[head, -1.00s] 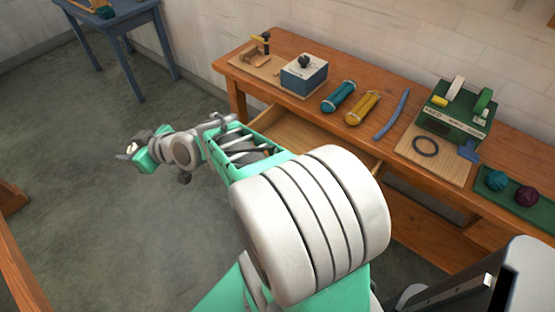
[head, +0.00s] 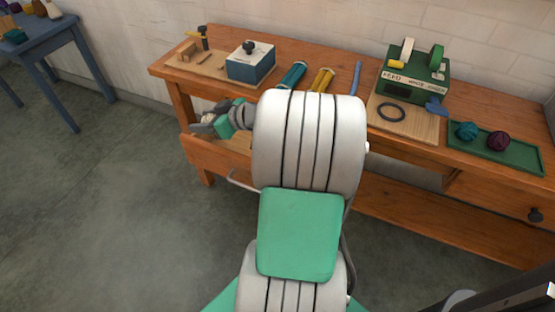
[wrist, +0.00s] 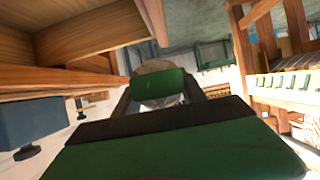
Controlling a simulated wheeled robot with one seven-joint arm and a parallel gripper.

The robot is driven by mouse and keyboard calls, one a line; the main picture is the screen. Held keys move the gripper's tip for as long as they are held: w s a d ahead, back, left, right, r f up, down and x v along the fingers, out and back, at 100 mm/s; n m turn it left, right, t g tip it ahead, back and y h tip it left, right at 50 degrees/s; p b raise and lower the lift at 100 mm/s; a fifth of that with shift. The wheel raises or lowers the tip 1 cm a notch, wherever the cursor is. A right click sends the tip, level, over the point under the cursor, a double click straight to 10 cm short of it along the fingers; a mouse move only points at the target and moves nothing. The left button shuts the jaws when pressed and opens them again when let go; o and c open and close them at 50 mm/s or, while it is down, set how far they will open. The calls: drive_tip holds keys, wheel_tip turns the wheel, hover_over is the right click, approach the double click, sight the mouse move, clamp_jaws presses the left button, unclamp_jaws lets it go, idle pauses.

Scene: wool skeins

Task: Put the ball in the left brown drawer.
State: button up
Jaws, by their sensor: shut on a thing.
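My gripper (head: 206,124) is at the left end of the bench, by the open left brown drawer (head: 218,160). In the wrist view it is shut on a greyish-tan rounded thing (wrist: 153,67), which looks like the ball. Most of it is hidden behind the green gripper parts. The drawer is pulled out under the bench top. My arm hides its right part in the head view. Bare wood, apparently of the drawer, shows at the upper left of the wrist view (wrist: 95,35).
On the bench (head: 330,75) stand a blue-white box (head: 250,65), teal and yellow skeins, a green machine (head: 413,78) and a black ring (head: 391,112). A green tray (head: 520,155) holds teal and maroon yarn balls. A right drawer with a dark knob (head: 535,214) is shut. Floor at left is clear.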

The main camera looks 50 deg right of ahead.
drive_tip(key=s+d+f+b, duration=0.4)
drive_tip(key=s+d+f, duration=0.2)
drive_tip(key=d, duration=0.4)
wheel_tip(320, 180, down, 10)
drive_tip(key=shift+b, duration=1)
drive_tip(key=o, duration=1.5)
drive_tip(key=shift+r, duration=0.1)
drive_tip(key=shift+s+d+r, duration=0.15)
drive_tip(key=shift+s+r, duration=0.05)
drive_tip(key=p+v, duration=0.1)
drive_tip(key=v, duration=0.6)
